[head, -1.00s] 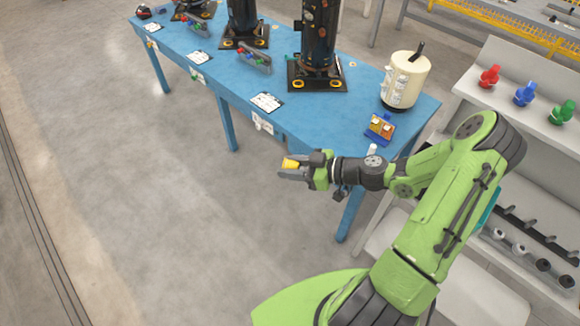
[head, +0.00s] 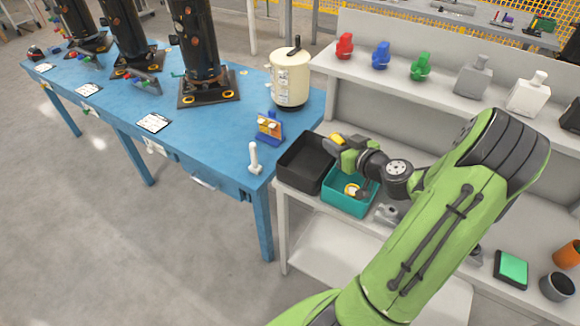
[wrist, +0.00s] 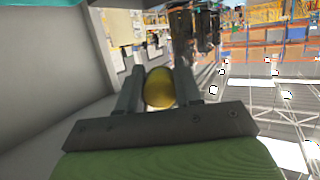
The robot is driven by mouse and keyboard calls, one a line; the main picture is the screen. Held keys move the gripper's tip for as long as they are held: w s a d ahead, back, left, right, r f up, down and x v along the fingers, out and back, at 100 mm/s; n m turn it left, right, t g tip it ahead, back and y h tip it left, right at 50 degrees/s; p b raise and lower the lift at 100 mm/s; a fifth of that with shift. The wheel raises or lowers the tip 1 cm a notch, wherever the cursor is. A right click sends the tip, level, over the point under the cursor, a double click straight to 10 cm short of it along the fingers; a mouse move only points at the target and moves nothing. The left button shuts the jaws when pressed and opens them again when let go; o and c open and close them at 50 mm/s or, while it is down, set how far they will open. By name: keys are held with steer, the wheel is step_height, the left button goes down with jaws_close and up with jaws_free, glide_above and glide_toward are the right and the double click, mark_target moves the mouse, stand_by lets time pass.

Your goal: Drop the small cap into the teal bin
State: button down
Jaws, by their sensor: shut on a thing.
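The small cap (head: 337,139) is yellow and sits between the fingers of my gripper (head: 334,145). The wrist view shows the cap (wrist: 159,88) as a rounded yellow piece, pinched between the two grey fingers (wrist: 158,80). The teal bin (head: 343,203) stands on the white shelf, just below my gripper in the head view. My gripper appears above the back edge of the teal bin, close to the black bin (head: 298,177); its exact height is hard to tell. A yellow ring-like piece and a dark piece show in the teal bin; my wrist hides part of it.
The black bin stands left of the teal bin. The blue table (head: 225,117) with a cream canister (head: 291,80) is to the left. An upper shelf (head: 400,85) with red, blue and green pieces is behind. A grey metal part (head: 386,214) lies right of the teal bin.

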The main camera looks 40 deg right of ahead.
steer(key=s+d+r+m+g+h+b, duration=0.1)
steer(key=s+d+m+h+b, duration=0.3)
steer(key=d, duration=0.3)
steer(key=shift+n, duration=0.4)
steer(key=f, duration=0.2)
steer(key=f+b, duration=0.2)
steer(key=f, duration=0.1)
steer(key=shift+s+a+f, duration=0.1)
steer(key=shift+s+f, duration=0.2)
steer(key=shift+f, duration=0.05)
steer(key=c, duration=0.7)
jaws_free()
steer(key=b+v, duration=0.1)
steer(key=v, duration=1.4)
steer(key=shift+s+r, duration=0.2)
steer(key=shift+s, duration=0.15)
